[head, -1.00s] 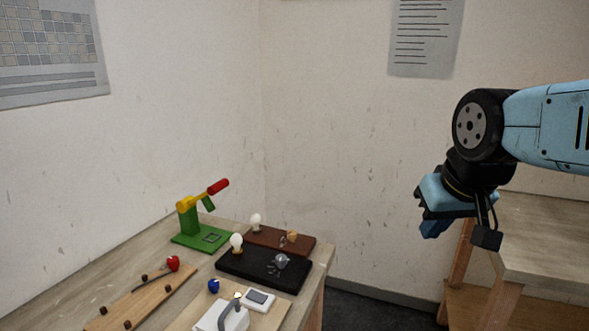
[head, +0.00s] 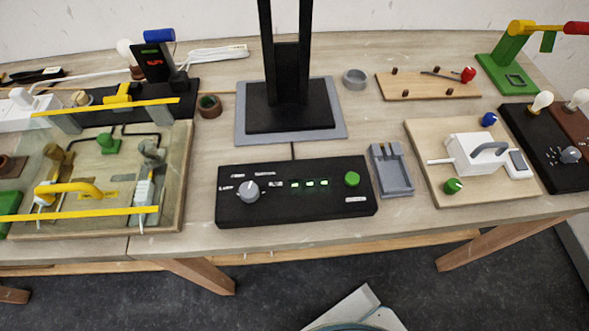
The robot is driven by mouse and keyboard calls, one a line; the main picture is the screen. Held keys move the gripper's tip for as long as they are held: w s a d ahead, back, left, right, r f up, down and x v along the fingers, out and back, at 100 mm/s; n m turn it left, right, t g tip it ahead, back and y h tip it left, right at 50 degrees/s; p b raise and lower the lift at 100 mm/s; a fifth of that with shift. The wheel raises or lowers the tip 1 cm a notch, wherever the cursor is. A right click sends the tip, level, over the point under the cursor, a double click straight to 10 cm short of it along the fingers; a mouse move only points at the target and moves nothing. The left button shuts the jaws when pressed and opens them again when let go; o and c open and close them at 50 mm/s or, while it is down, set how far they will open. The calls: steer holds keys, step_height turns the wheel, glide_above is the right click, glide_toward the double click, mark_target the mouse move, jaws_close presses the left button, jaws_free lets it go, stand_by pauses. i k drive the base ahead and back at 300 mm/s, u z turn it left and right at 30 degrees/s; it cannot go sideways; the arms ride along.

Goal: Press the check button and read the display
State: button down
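A black control box (head: 297,211) lies near the table's front edge, in the middle of the head view. A round green button (head: 352,179) stands on its right part, with a small label below that is too small to read. A grey dial knob (head: 249,191) is at the box's left. A small dark display (head: 155,62) with red lit characters stands at the upper left, too small to read surely. My gripper is not in view.
A black stand on a grey plate (head: 240,129) rises behind the box. A grey tray (head: 393,174) sits right of it, then a wooden board (head: 420,133) with a white block (head: 475,155). A framed panel with yellow bars (head: 100,217) fills the left. Table front is clear.

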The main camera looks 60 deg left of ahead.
mark_target(352, 179)
steer(key=z, duration=0.55)
steer(key=i, duration=0.15)
steer(key=u, duration=2.8)
steer(key=k, duration=1)
steer(key=u, duration=0.35)
steer(key=i, duration=1)
